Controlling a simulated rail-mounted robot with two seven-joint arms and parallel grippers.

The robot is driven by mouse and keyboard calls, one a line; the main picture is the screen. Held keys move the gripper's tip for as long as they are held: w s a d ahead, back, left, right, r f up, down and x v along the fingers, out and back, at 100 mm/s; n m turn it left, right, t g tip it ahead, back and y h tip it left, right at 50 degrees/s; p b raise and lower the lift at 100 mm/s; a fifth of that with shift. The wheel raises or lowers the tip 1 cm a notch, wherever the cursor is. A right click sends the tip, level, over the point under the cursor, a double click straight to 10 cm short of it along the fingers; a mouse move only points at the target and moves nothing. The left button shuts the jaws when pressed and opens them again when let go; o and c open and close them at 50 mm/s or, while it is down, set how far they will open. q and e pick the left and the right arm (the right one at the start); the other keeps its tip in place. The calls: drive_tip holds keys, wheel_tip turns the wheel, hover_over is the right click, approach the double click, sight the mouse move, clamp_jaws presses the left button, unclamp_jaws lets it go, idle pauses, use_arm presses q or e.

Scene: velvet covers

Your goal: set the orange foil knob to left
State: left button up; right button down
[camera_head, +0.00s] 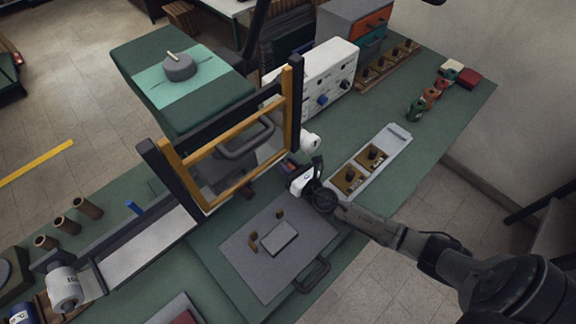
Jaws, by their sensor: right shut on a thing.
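My right gripper (299,172) is beside the right post of the press's yellow frame (291,100), low over the green bench. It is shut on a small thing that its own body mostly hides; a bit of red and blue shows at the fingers. Two dark knobs on brass plates, one nearer (350,177) and one farther (375,153), sit in a pale grey tray (398,139) right of the gripper. Their labels are too small to read. I cannot make out which knob is the orange foil one. My left gripper is not in view.
A grey plate with a handle (268,256) lies in front of the press. Several coloured spools (430,97) are at the right. Green bench is clear between the tray and spools.

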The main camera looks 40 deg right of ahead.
drive_tip(key=a+p, duration=0.1)
drive_tip(key=a, duration=0.3)
drive_tip(key=shift+a, duration=0.4)
drive_tip(key=c, duration=0.8)
unclamp_jaws()
drive_tip(key=shift+c, duration=0.2)
drive_tip(key=shift+s, duration=0.15)
drive_tip(key=shift+s, duration=0.2)
drive_tip(key=s, duration=0.7)
drive_tip(key=s+b, duration=0.1)
drive_tip(key=s, duration=0.3)
drive_tip(key=shift+s+d+f, duration=0.1)
drive_tip(key=shift+s+d, duration=0.15)
drive_tip(key=shift+s, duration=0.9)
